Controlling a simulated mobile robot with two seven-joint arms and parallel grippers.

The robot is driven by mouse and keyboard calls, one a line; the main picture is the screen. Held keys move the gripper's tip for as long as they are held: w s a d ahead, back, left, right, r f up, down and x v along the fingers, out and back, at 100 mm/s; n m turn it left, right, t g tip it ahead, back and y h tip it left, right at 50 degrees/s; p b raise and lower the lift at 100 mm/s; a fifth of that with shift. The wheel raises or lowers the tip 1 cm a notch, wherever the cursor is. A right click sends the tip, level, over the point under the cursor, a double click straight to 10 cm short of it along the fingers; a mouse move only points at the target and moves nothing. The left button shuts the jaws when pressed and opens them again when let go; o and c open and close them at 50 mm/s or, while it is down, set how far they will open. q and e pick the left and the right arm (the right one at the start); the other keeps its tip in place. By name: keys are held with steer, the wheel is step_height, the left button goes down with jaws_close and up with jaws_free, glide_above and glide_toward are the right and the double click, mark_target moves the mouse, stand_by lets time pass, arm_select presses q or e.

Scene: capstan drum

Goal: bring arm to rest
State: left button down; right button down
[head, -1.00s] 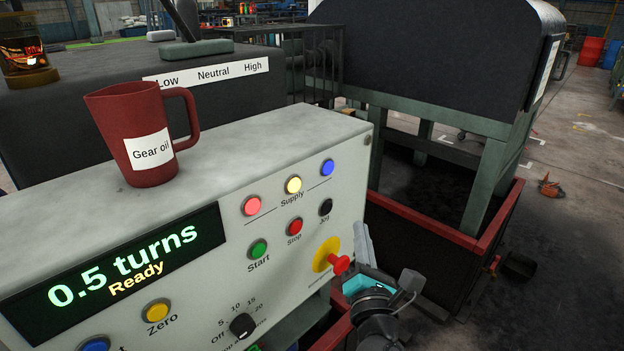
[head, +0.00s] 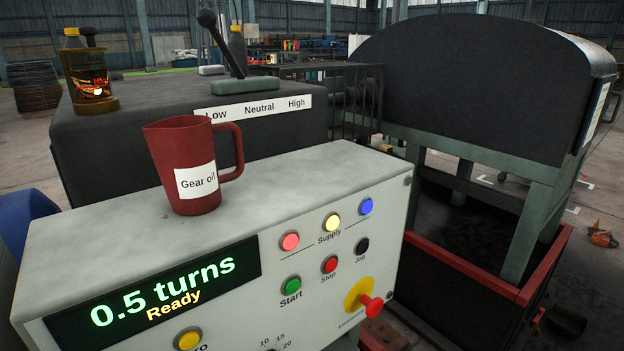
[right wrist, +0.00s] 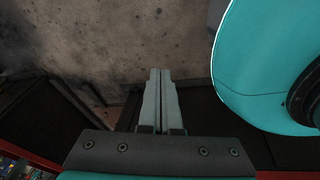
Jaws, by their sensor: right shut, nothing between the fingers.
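My right gripper (right wrist: 160,105) shows in the right wrist view with its two fingers together and nothing between them. It hangs over a dark floor area and touches nothing that I can see. A teal rounded part of my own body fills the upper right of that view. Neither gripper is in the head view. The control panel (head: 330,295) there shows "0.5 turns" and "Ready" on its display (head: 160,290). The red emergency knob on a yellow plate (head: 372,305) is at the panel's right end.
A red "Gear oil" jug (head: 190,150) stands on the panel's top. Behind it is a lever (head: 235,55) over the Low, Neutral, High label (head: 255,107). A red-rimmed tray (head: 470,268) and a dark covered machine (head: 480,80) stand to the right.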

steer(key=shift+m+g, duration=0.4)
steer(key=shift+m, duration=0.5)
steer(key=s, duration=0.2)
steer(key=s+d+f, duration=0.1)
steer(key=shift+s, duration=0.4)
stand_by(0.3)
